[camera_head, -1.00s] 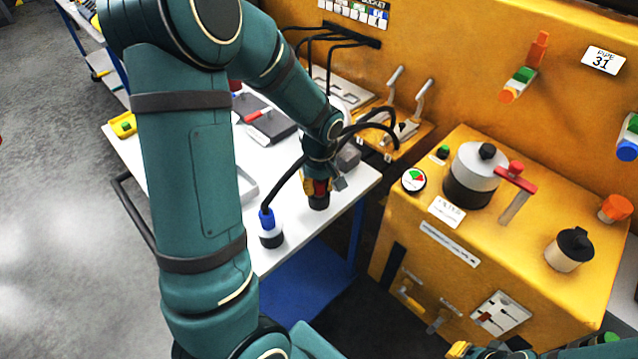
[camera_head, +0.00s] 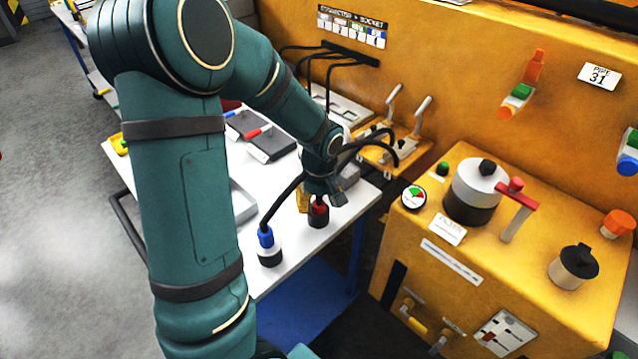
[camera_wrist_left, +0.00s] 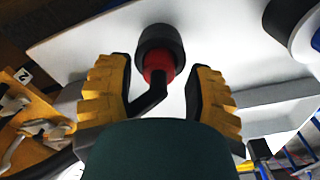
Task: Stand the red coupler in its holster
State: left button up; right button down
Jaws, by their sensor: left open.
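The red coupler (camera_head: 319,208) stands upright in a dark round holster (camera_head: 318,220) near the table's front right corner. Its black cable rises past my left gripper. My left gripper (camera_head: 312,198) is open, just above and around the coupler's upper part. In the left wrist view, the yellow fingers (camera_wrist_left: 163,68) stand apart on either side, with gaps to the red coupler (camera_wrist_left: 160,66) and its cable between them. The dark holster (camera_wrist_left: 160,40) lies beyond the fingertips. My right gripper is out of view.
A blue coupler (camera_head: 266,237) stands in a white-and-black holster (camera_head: 270,256) to the left. The white table (camera_head: 300,245) also carries a grey tray (camera_head: 243,203) and dark plates (camera_head: 272,143). A yellow machine (camera_head: 480,260) with lever and knobs stands to the right.

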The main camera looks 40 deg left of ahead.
aim_at(319, 206)
pick_arm(q)
jog(key=r, duration=1)
jog(key=shift+s+d+r, duration=0.2)
jog(key=shift+d+r, duration=0.05)
jog(key=shift+r, duration=0.05)
